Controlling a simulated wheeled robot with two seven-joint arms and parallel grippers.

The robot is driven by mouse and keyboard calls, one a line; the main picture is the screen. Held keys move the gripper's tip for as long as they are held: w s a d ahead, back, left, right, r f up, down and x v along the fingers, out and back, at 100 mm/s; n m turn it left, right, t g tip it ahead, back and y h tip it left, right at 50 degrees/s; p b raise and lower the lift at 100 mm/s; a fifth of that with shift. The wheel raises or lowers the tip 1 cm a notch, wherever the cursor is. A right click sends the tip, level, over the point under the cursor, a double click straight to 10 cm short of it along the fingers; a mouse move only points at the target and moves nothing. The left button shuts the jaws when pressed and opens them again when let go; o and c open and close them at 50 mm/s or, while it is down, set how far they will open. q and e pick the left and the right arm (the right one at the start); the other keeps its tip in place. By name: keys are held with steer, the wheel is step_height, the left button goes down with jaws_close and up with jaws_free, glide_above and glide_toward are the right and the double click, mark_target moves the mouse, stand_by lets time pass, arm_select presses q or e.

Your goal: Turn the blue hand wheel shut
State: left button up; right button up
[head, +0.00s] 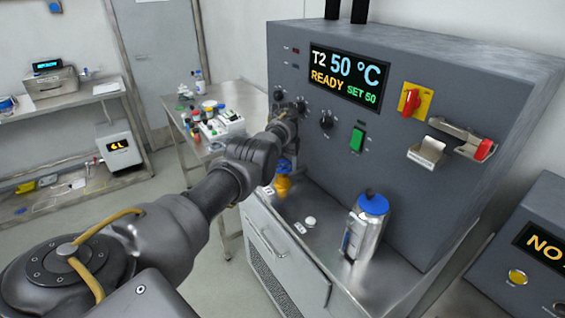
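My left arm reaches from the lower left to the grey machine's front panel (310,115). My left gripper (291,113) is at the panel's left part, close to the black knobs (301,105); touching cannot be told. Its fingers are small and seen from behind, so open or shut cannot be told. A small blue part (292,145) shows just under the gripper, above a yellow-orange fitting (283,185). It may be the blue hand wheel; most of it is hidden by my arm, so its turn position cannot be told. My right gripper is not in view.
A silver canister with a blue top (372,204) stands on the metal ledge (325,240), right of my gripper. A red switch (410,101), a green switch (357,138) and a metal holder (427,152) are on the panel. A cluttered table (178,120) stands behind my arm.

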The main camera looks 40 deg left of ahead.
arm_select(q)
steer(key=shift+c, duration=0.6)
